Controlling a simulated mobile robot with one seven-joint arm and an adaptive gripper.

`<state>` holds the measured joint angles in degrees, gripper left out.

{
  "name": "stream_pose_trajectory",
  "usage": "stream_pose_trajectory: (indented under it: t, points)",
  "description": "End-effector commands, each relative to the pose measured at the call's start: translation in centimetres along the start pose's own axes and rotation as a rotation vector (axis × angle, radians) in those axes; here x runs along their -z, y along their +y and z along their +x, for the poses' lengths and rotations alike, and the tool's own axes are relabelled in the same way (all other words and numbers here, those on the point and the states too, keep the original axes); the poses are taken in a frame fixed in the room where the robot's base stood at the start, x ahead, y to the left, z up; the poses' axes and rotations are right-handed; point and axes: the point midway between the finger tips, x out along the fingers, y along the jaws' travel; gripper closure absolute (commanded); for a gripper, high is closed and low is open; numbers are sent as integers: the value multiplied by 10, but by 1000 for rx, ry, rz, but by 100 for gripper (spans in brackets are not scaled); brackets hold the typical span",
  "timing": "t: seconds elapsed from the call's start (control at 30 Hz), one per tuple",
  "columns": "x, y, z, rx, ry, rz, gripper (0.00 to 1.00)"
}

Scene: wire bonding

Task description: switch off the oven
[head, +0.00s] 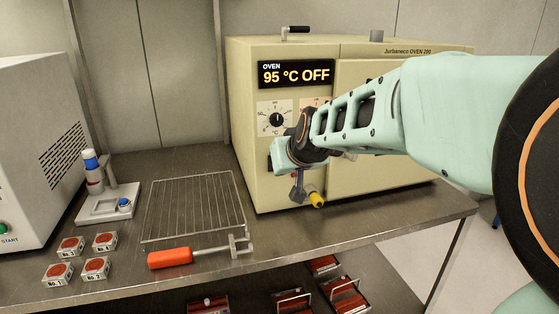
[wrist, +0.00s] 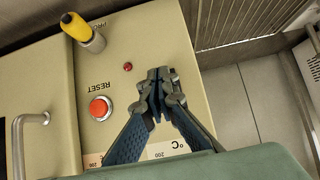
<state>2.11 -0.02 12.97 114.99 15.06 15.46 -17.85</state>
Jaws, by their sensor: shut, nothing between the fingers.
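The cream oven (head: 395,150) stands on the bench, and its display (head: 295,75) reads "95 °C OFF". A black temperature dial (head: 277,119) sits below the display. A second dial scale beside it is mostly hidden by my arm. My gripper (head: 298,194) is shut and empty, in front of the lower control panel. In the wrist view my gripper (wrist: 159,76) has its fingertips together near a small red lamp (wrist: 127,67). A red RESET button (wrist: 100,108) is left of the fingers. I cannot tell whether the fingertips touch the panel.
A yellow-tipped plug (head: 317,200) sticks out low on the oven; it also shows in the wrist view (wrist: 75,27). A wire rack (head: 195,205) and a red-handled tool (head: 170,258) lie on the bench to the left. The oven door handle (wrist: 18,140) juts out beside the panel.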

Motion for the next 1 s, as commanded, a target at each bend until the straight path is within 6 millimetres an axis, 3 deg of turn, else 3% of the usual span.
stream_pose_trajectory:
  t: [0.33, 1.0]
  points:
    - [14, 0, 5, 1, 0, 0, 100]
    - [17, 0, 3, 0, 0, -1, 100]
